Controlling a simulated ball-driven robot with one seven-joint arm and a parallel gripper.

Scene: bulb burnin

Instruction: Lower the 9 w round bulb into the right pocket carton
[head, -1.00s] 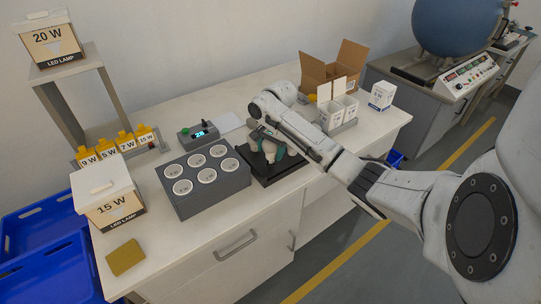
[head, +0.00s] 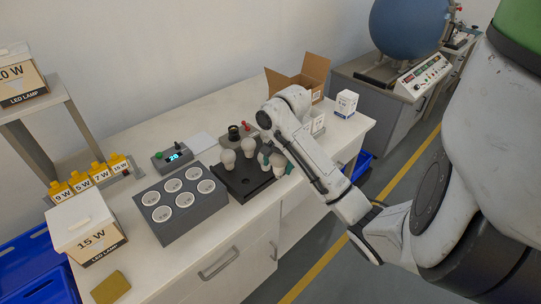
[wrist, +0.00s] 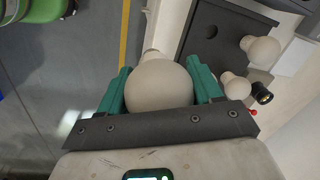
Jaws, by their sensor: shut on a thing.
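My gripper (wrist: 160,92) has its green fingers shut on a round white bulb (wrist: 158,86), whose narrow end points away from the wrist. In the head view, the held bulb (head: 279,165) is over the front right part of the black tray (head: 240,184). Two more white bulbs stand on the tray, a left one (head: 228,159) and a back one (head: 248,147). White pocket cartons (head: 318,123) are behind my arm in the head view and mostly hidden. I cannot tell the right one from the others there. The wrist view shows no carton clearly.
A grey block with several round sockets (head: 180,205) lies left of the tray. A black cylinder (head: 233,132) and a red knob (head: 245,125) are behind it. An open cardboard box (head: 313,73) and a closed white carton (head: 346,103) stand at the back right.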

